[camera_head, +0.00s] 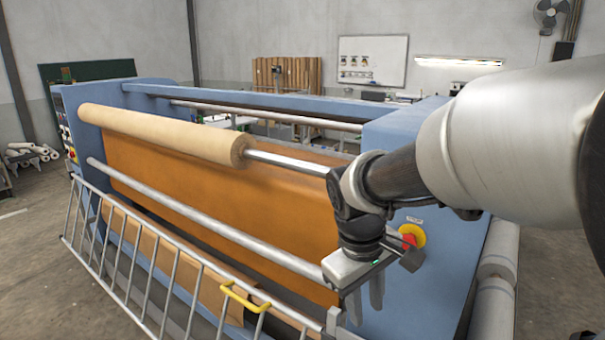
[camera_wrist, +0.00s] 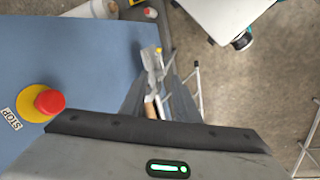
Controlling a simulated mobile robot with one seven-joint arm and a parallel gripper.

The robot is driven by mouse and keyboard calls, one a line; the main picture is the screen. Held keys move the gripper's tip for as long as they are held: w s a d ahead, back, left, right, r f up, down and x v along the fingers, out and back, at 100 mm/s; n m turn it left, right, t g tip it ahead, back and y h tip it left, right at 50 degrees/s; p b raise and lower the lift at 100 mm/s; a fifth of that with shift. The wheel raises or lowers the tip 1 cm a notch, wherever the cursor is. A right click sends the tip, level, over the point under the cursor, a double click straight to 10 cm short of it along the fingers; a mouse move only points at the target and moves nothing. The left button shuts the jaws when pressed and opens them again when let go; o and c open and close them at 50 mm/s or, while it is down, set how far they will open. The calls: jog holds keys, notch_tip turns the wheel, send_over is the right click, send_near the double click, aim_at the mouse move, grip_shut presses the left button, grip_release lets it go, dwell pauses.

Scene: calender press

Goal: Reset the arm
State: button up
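My gripper (camera_head: 366,305) points down at the front right corner of the blue calender press (camera_head: 420,290), in front of its side housing. In the wrist view its two grey fingers (camera_wrist: 157,92) stand apart with a gap between them. My arm reaches in from the right side of the head view. The red stop button on its yellow disc (camera_head: 411,236) is close behind the gripper, and it also shows in the wrist view (camera_wrist: 48,102).
A metal guard rail (camera_head: 185,270) with a yellow handle (camera_head: 246,299) runs along the press front. A tan roll (camera_head: 165,135) sits on a steel shaft above an orange sheet (camera_head: 230,205). Bare floor (camera_head: 550,285) lies beyond.

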jog(key=s+d+r+m+t+y+p, duration=0.1)
jog(key=s+r+m+t, duration=0.3)
jog(key=s+r, duration=0.5)
jog(key=s+d+m+p, duration=0.1)
jog(key=s+m, duration=0.1)
jog(key=s, duration=0.1)
jog(key=shift+s+d+r+y, duration=0.15)
jog(key=shift+r+y, duration=0.05)
jog(key=shift+y, duration=0.2)
